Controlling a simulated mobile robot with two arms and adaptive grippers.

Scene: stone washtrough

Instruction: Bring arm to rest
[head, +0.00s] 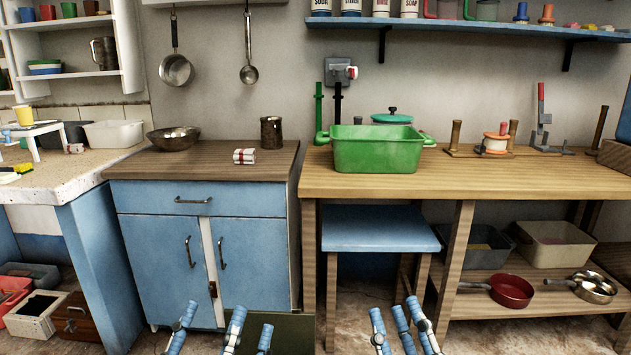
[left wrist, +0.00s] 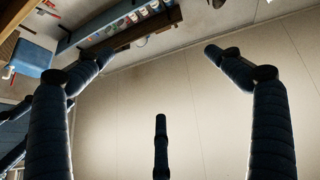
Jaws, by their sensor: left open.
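My left gripper (head: 228,318) is at the bottom of the head view, in front of the blue cabinet. Its blue fingers are spread apart with nothing between them. The left wrist view shows the same open fingers (left wrist: 165,72) against a bare pale wall. My right gripper (head: 396,314) is further right at the bottom edge, in front of the blue stool. Its fingertips stand apart and I see nothing between them. Both grippers are low, below the worktop height. Most of both arms is out of the head view.
A blue cabinet (head: 252,260) stands behind my left gripper. A blue stool (head: 372,232) is tucked under the wooden bench (head: 560,182). A green tub (head: 377,152) sits on the bench. A red pan (head: 512,291) lies on its lower shelf. Boxes stand on the floor at left.

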